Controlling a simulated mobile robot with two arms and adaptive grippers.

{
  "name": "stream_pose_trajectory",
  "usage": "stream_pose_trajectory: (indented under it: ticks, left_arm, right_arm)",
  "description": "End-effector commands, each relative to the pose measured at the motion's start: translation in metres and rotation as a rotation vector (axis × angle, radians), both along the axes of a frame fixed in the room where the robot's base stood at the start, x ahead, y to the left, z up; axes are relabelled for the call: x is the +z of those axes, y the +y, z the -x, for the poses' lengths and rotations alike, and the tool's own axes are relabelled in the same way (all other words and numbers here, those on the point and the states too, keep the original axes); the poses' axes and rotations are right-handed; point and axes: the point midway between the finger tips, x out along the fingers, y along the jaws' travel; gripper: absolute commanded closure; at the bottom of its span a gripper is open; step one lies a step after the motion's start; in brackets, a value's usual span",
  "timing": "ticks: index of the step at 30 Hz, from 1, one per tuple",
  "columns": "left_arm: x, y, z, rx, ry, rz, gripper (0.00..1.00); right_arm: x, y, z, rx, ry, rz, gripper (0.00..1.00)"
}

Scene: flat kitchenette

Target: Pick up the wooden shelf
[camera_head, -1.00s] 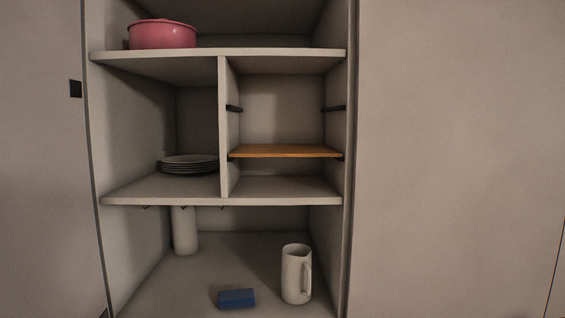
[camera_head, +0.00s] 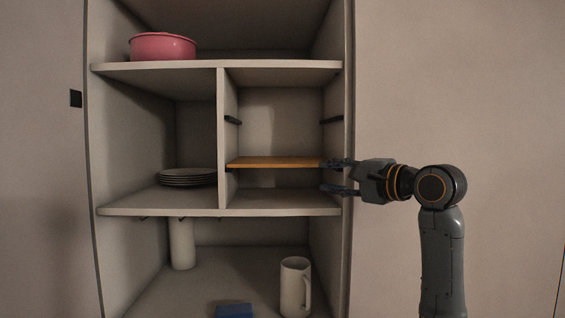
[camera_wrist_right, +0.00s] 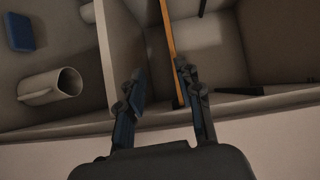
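The wooden shelf (camera_head: 275,162) is a thin orange-brown board lying level in the right-hand middle compartment of the cupboard. My right gripper (camera_head: 333,176) comes in from the right at the front of that compartment, by the board's right end. Its fingers are apart, one above the other, the upper one about level with the board. In the right wrist view, the shelf (camera_wrist_right: 170,45) shows edge-on between the open fingers of the right gripper (camera_wrist_right: 163,88), closer to the right-hand finger. Contact cannot be told. My left gripper is not in view.
A divider (camera_head: 222,140) bounds the compartment on the left; dark brackets (camera_head: 232,119) sit above the board. Plates (camera_head: 188,177) are stacked left. A pink pot (camera_head: 163,47) stands above. Below are a white pitcher (camera_head: 294,287), a blue block (camera_head: 234,311) and a white cylinder (camera_head: 182,243).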

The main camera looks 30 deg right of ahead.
Motion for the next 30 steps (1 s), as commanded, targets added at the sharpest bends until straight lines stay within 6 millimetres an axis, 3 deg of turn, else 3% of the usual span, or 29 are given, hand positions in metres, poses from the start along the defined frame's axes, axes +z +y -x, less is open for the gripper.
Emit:
stream_pose_trajectory:
  ticks: [1,5,15,23,30]
  left_arm:
    - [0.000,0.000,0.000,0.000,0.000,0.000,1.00]
    - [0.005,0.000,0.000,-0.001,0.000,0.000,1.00]
    - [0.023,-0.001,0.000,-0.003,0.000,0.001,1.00]
    - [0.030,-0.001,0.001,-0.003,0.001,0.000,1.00]
    - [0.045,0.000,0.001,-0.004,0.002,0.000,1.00]
  right_arm:
    - [0.011,-0.003,0.005,0.002,-0.018,-0.024,0.65]
    - [0.022,-0.005,-0.001,0.008,-0.034,-0.055,0.65]
    - [0.022,0.002,-0.063,0.006,-0.032,-0.053,0.65]
    - [0.020,0.005,-0.084,0.006,-0.032,-0.051,0.65]
    - [0.019,0.011,-0.118,0.006,-0.032,-0.051,0.65]
